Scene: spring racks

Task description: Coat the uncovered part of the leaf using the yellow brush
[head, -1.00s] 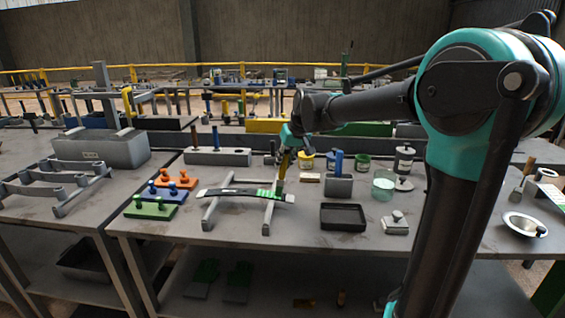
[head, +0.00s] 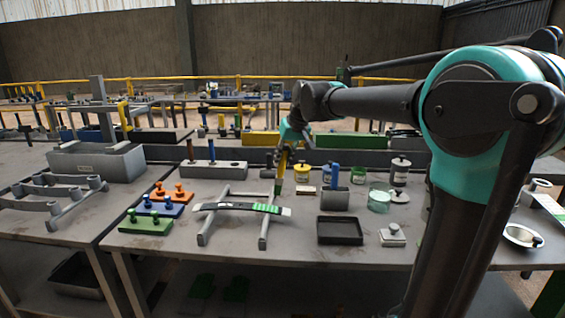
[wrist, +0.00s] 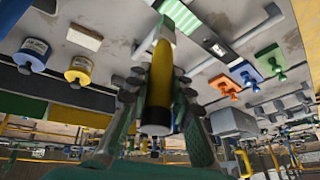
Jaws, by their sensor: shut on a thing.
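The leaf (head: 228,206) is a long, slightly bowed strip lying across two grey rack bars (head: 264,232). Its left and middle part is dark, a bright green band covers much of its right part, and its right end is pale. My gripper (head: 287,142) is shut on the yellow brush (head: 281,164), which points down with its green-tipped end just behind and above the leaf's right end. In the wrist view the brush (wrist: 160,75) sits between my fingers, and part of the leaf (wrist: 216,46) shows to its right. Contact between brush and leaf is not visible.
A yellow-labelled can (head: 302,174) and a glass jar (head: 379,199) stand behind. Green (head: 146,226), blue and orange blocks with knobs lie to the left.

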